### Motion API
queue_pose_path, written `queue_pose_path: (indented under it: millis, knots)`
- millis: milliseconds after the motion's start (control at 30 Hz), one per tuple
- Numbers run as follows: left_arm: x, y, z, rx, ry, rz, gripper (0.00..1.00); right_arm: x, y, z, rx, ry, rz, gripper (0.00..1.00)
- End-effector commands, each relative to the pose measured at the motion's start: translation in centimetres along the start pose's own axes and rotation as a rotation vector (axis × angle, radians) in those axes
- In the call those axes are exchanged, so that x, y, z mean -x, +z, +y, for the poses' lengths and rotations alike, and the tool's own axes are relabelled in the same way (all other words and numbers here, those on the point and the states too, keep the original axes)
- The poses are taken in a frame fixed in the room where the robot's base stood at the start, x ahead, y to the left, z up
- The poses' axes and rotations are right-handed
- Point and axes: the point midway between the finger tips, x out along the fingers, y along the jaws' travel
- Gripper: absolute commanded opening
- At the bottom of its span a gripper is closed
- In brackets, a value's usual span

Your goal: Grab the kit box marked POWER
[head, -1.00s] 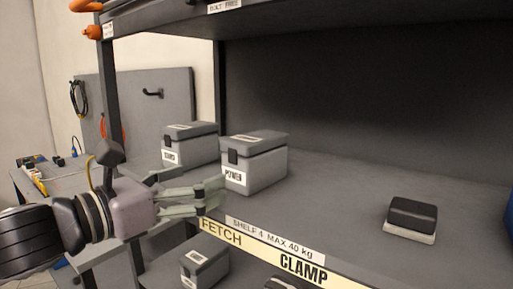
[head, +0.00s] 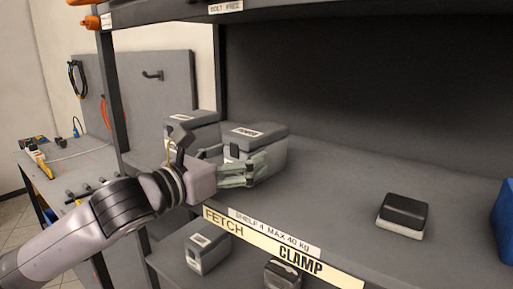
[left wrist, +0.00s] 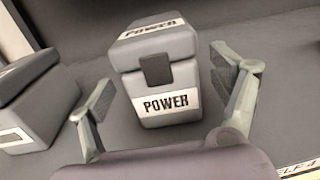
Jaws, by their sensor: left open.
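The POWER kit box (head: 256,152) is a grey lidded box with a dark latch and white labels. It stands on the shelf marked SHELF 4, near its front edge at the left. In the left wrist view the POWER box (left wrist: 166,75) faces me, upright between the fingers. My left gripper (head: 246,172) is open just in front of the box and hides part of its front. In the left wrist view the gripper's fingers (left wrist: 163,103) are spread on either side of the box's lower part, with gaps visible. My right gripper is not in view.
A second grey kit box (head: 194,127) stands close to the left; it also shows in the left wrist view (left wrist: 30,100). A black-and-white block (head: 403,214) lies farther right. A shelf upright (head: 112,90) stands left. More boxes (head: 207,247) sit on the shelf below. The middle of the shelf is clear.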

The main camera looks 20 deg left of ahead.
Motion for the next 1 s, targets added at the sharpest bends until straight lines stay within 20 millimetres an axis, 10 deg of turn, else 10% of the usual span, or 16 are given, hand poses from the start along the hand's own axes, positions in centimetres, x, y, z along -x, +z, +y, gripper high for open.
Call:
queue_pose_path:
  millis: [567,1000]
  knots:
    - [-3.6,0.3,-0.1,-0.001,0.000,0.000,0.84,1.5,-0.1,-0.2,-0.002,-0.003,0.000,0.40]
    - [-3.6,0.3,-0.1,0.000,0.000,0.000,0.55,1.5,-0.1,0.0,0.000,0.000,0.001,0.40]
